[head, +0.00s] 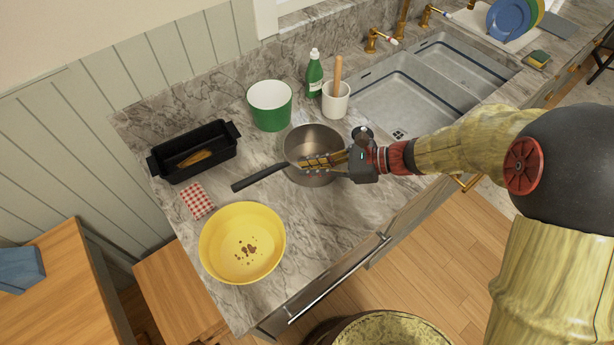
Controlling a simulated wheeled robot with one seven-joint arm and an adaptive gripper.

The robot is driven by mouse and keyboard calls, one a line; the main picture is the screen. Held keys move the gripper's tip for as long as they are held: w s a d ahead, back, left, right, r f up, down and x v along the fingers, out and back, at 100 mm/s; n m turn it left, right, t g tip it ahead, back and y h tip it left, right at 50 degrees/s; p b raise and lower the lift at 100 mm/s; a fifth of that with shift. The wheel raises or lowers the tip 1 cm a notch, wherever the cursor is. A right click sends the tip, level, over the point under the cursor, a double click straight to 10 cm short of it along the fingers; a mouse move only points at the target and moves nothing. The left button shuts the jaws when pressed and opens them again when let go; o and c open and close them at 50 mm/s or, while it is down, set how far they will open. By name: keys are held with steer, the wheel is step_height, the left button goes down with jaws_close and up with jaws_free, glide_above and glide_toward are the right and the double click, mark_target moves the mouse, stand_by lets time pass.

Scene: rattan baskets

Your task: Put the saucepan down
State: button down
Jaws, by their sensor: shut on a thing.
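The saucepan (302,140) is a grey metal pan with a long black handle (260,178) pointing to the lower left. It is at the middle of the marble counter in the head view, upright or nearly so. My gripper (308,163) reaches in from the right, with its fingers over the pan's near part. It is shut on the saucepan; the exact grip point is hard to make out. The fingers hide part of the pan's inside. I cannot tell whether the pan's base touches the counter.
A yellow bowl (220,247) with brown bits, a checked cloth (198,201) and a black baking dish (173,171) lie to the left. A green pot (269,118), green bottle (314,75) and white crock (335,103) stand behind. The sink (395,97) is to the right. Bare counter (310,215) shows in front.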

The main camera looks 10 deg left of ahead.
mark_target(307, 183)
steer(key=shift+a+f, duration=0.25)
steer(key=shift+f, duration=0.05)
step_height(307, 183, down, 3)
steer(key=shift+a+f+b, duration=0.1)
steer(key=shift+f+b, duration=0.05)
steer(key=shift+b, duration=0.6)
steer(key=c, duration=2)
jaws_free()
steer(key=shift+c, duration=0.2)
steer(key=shift+o, duration=0.4)
steer(key=p+v, duration=0.2)
steer(key=v, duration=1)
